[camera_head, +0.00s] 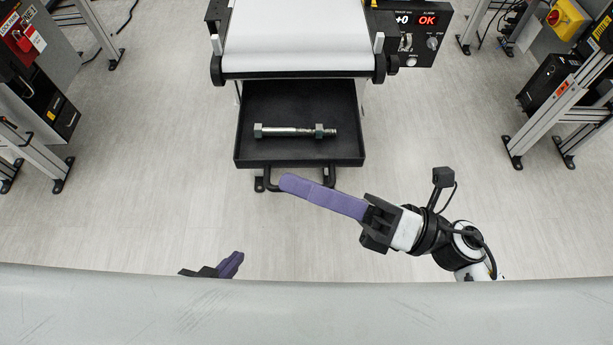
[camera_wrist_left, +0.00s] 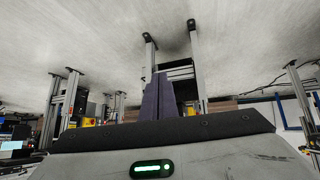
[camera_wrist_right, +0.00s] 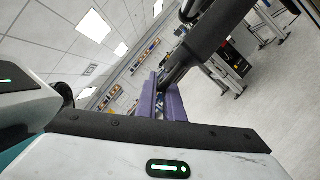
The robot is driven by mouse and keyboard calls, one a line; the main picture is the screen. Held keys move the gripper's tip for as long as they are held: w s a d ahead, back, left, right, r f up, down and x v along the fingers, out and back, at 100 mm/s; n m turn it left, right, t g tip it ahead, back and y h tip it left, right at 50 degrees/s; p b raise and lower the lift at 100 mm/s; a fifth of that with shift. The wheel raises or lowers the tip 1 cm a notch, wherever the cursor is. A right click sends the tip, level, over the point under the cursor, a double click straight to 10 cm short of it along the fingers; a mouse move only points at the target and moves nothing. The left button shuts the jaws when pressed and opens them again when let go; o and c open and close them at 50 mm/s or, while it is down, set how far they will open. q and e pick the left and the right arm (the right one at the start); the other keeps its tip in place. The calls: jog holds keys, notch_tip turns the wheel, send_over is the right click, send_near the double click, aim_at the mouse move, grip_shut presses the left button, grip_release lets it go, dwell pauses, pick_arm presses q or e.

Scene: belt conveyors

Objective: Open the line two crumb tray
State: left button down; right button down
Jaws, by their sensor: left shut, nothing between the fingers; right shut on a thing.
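The black crumb tray (camera_head: 301,95) is pulled out from under the belt conveyor's end in the head view. A large metal bolt with a nut (camera_head: 290,131) lies in it. The tray's black bar handle (camera_head: 330,177) runs along its front, partly hidden by my right gripper. My right gripper (camera_head: 288,184), with purple fingers, is shut on the handle. In the right wrist view a thick dark bar (camera_wrist_right: 195,50) passes at the purple fingertips. My left gripper (camera_head: 239,257) is shut and empty, low in the head view, well away from the tray. Its fingers also show in the left wrist view (camera_wrist_left: 158,92).
The white conveyor belt (camera_head: 297,38) lies above the tray, with a control box (camera_head: 415,38) reading "OK" at its right. Other machine frames stand left (camera_head: 35,160) and right (camera_head: 560,110). A pale grey surface edge (camera_head: 300,310) crosses the bottom. The floor between is clear.

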jog(key=c, duration=2.2)
grip_release()
jog(key=shift+o, duration=0.2)
